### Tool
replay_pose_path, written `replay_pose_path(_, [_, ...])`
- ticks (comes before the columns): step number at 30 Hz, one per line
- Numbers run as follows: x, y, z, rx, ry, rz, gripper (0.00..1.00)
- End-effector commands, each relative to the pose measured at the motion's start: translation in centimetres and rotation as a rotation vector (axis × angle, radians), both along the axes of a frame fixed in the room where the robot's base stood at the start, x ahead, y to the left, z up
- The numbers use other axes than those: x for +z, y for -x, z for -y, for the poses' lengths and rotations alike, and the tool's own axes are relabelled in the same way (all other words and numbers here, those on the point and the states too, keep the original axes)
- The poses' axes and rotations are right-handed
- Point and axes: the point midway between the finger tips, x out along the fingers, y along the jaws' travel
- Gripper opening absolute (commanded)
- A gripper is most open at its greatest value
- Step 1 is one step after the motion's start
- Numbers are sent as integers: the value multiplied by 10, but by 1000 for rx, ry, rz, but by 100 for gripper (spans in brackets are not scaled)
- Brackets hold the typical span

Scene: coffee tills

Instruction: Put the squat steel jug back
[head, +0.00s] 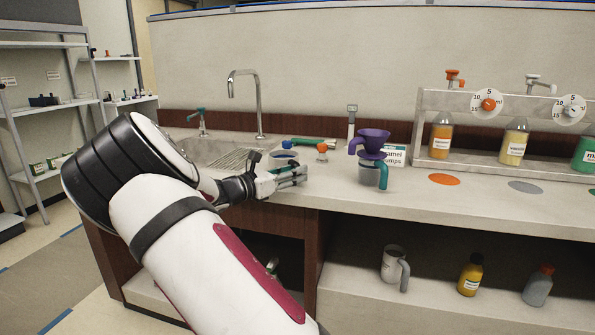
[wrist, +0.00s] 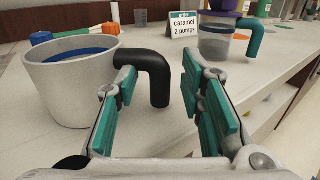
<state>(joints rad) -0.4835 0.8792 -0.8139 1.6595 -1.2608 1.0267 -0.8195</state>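A squat steel jug (wrist: 72,85) with a black handle (wrist: 155,75) and a blue inside stands upright on the counter, large at the left of the wrist view. In the head view the jug (head: 285,155) is mostly hidden behind my gripper (head: 298,174). My gripper (wrist: 168,115) is open, with its teal-padded fingers apart. The handle shows between and beyond the fingers, and the left finger overlaps part of it in the picture. I cannot tell whether they touch. Another steel jug (head: 391,264), with a grey handle, stands on the shelf under the counter.
A teal-handled clear cup (head: 369,175) with a purple dripper (head: 371,143) stands right of the gripper, by a caramel order card (head: 396,155). A sink (head: 215,153) lies left. Bottles stand in a pump rack (head: 480,102) at right.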

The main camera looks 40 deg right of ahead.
Motion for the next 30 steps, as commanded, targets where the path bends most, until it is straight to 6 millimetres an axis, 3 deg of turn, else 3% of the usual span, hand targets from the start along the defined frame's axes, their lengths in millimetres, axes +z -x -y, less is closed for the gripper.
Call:
replay_pose_path(9, [2,5,-66,3,-1,0,36])
replay_pose_path(15, [1,7,-92,1,0,0,36])
replay_pose_path(25, [0,11,-99,-8,-10,6,36])
replay_pose_path(30, [2,45,-83,-97,-140,97,36])
